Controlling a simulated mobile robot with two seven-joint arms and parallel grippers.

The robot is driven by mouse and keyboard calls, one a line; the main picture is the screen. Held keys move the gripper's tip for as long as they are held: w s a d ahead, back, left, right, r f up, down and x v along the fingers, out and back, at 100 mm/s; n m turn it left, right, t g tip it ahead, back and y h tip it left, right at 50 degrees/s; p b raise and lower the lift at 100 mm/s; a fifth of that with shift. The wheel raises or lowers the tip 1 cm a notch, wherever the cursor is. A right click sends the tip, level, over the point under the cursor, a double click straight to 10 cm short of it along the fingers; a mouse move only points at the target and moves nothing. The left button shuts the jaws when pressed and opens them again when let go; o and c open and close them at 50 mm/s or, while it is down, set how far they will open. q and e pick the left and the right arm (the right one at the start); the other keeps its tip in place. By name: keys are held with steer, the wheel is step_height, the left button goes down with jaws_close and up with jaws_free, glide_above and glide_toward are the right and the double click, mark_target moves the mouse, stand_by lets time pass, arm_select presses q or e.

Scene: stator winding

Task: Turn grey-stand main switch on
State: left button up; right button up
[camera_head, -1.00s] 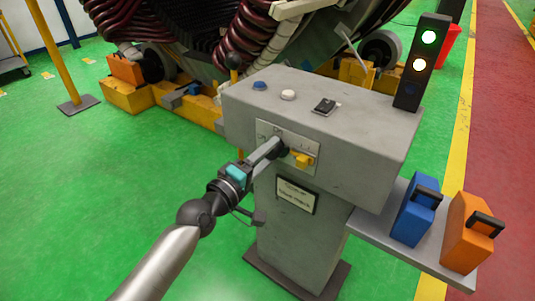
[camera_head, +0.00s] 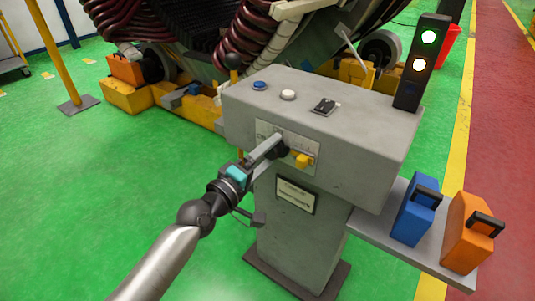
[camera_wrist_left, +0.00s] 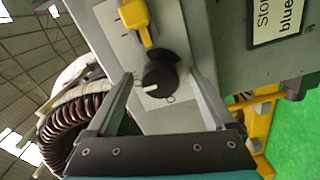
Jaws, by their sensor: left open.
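The grey stand (camera_head: 320,135) is in the middle of the head view. Its front plate (camera_head: 264,131) carries a black rotary knob (camera_wrist_left: 160,78) and a yellow handle (camera_head: 303,160). The handle also shows in the wrist view (camera_wrist_left: 138,18). A white pointer line on the knob points left in the wrist view, away from the O mark. My left gripper (camera_head: 275,148) is open at the plate. In the wrist view its fingers stand on either side of the knob, with gaps visible. In the head view the gripper partly hides the knob. My right gripper is out of view.
The stand's top has a blue button (camera_head: 259,85), a white button (camera_head: 288,95) and a black rocker switch (camera_head: 325,106). A light tower (camera_head: 421,62) shows green and whitish lamps. Blue (camera_head: 416,218) and orange (camera_head: 472,232) boxes sit on the right shelf.

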arm_select(q)
steer(key=shift+s+a, duration=0.35)
steer(key=shift+s, duration=0.1)
steer(key=p+v, duration=0.2)
steer(key=v, duration=1.2)
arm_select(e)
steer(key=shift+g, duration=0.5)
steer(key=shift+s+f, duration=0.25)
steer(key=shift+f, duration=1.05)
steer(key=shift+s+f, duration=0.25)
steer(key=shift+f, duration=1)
